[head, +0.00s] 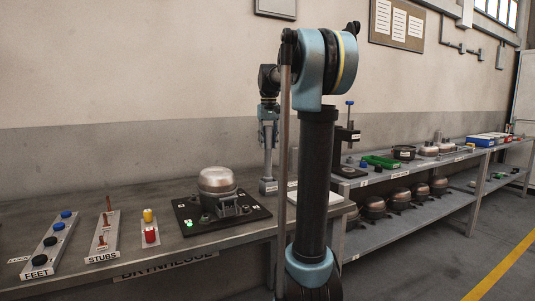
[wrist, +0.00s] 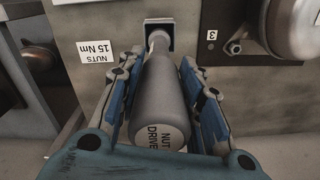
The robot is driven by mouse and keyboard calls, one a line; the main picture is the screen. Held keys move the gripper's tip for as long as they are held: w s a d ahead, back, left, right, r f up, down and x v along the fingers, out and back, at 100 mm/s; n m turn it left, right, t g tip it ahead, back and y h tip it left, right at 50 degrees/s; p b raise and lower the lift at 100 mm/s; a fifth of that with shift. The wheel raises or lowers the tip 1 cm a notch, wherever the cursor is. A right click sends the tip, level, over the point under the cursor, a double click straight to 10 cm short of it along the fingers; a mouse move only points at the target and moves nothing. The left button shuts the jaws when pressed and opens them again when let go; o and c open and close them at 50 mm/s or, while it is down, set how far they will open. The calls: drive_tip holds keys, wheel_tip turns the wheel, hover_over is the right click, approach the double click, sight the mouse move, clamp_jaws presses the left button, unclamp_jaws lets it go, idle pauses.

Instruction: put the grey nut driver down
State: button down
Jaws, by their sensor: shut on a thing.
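The grey nut driver (wrist: 165,98) lies between the two fingers of my gripper (wrist: 162,66) in the wrist view, its end reading "NUT DRIVER" toward the camera. My gripper is shut on its thick grey body. The narrow far end of the driver points at a dark square holder (wrist: 149,21) beside a "NUTS 15 Nm" label (wrist: 97,51). It overlaps the holder's opening; how deep it sits I cannot tell.
A compressor (head: 217,182) stands on a black plate (head: 190,228) just left of my gripper. Trays of stubs (head: 103,240), blue and black feet (head: 50,244) and red and yellow parts (head: 150,230) lie further left. A second bench (head: 425,158) stands right, behind my arm.

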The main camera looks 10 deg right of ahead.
sight(268, 149)
drive_tip(key=shift+f, duration=1.75)
drive_tip(key=c, duration=1.1)
unclamp_jaws()
wheel_tip(268, 149, up, 12)
drive_tip(key=shift+r, duration=0.1)
drive_tip(key=shift+s, duration=0.15)
